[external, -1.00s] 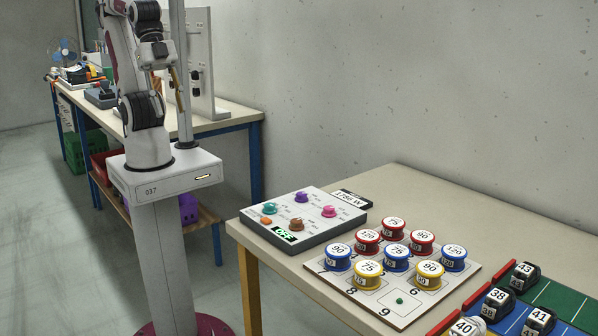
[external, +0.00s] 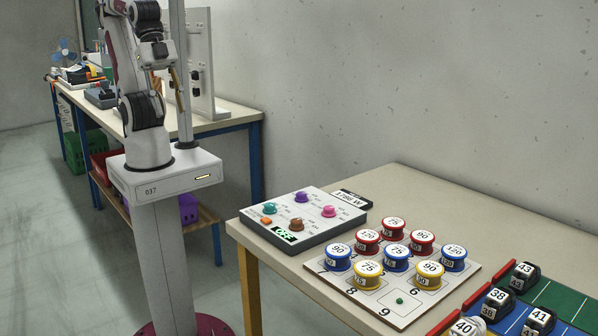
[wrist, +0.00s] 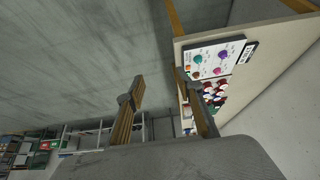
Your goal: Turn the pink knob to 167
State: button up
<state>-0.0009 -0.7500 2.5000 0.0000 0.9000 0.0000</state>
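The pink knob (external: 329,211) is on the right part of a grey control box (external: 318,237) at the left end of the near table. Purple (external: 302,197), teal (external: 269,209) and brown (external: 296,224) knobs share its panel. The pink knob's scale is too small to read. In the wrist view the box (wrist: 238,62) shows at upper right, with the pink knob (wrist: 222,54) on it. My gripper (wrist: 155,88) is open and empty, with its two fingers wide apart. It is well away from the box. In the external view my arm is folded up at the left.
A small orange button (external: 266,221) and an OFF display (external: 284,235) are on the box. A board (external: 371,307) with several numbered spools stands to its right. Numbered black blocks (external: 523,277) lie at the far right. A workbench (external: 232,116) stands behind my arm.

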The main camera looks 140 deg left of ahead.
jog(key=shift+a, duration=0.1)
jog(key=w+a+f+m+g+y, duration=0.1)
jog(key=w+a+f+m, duration=0.4)
jog(key=w, duration=0.4)
jog(key=w+a+f+m+g+y, duration=0.1)
jog(key=w+a+f+m+g, duration=0.1)
jog(key=w+a+f+m, duration=0.3)
jog(key=w+a+f+m+g+y, duration=0.1)
jog(key=w+a+f+m, duration=0.4)
jog(key=w, duration=0.9)
jog(key=shift+a+f+m+g, duration=0.15)
jog(key=shift+a+f, duration=0.2)
jog(key=shift+a, duration=0.35)
jog(key=shift+a+f+m+g, duration=0.1)
jog(key=shift+a+f, duration=0.2)
jog(key=shift+a, duration=0.45)
jog(key=shift+a+f+m+g, duration=0.15)
jog(key=shift+a+f, duration=0.2)
jog(key=shift+a, duration=0.35)
jog(key=shift+w+a+r+m+t+y, duration=0.15)
jog(key=shift+w+a+r+m+t, duration=0.15)
jog(key=shift+w+m, duration=0.75)
jog(key=shift+w+a+r+m+t+y, duration=0.25)
jog(key=shift+w+a+r+m, duration=0.2)
jog(key=shift+m, duration=1.25)
jog(key=shift+w+a+r+m+t+y, duration=0.1)
jog(key=shift+w+a+r+m+t, duration=0.2)
jog(key=shift+w+m, duration=0.8)
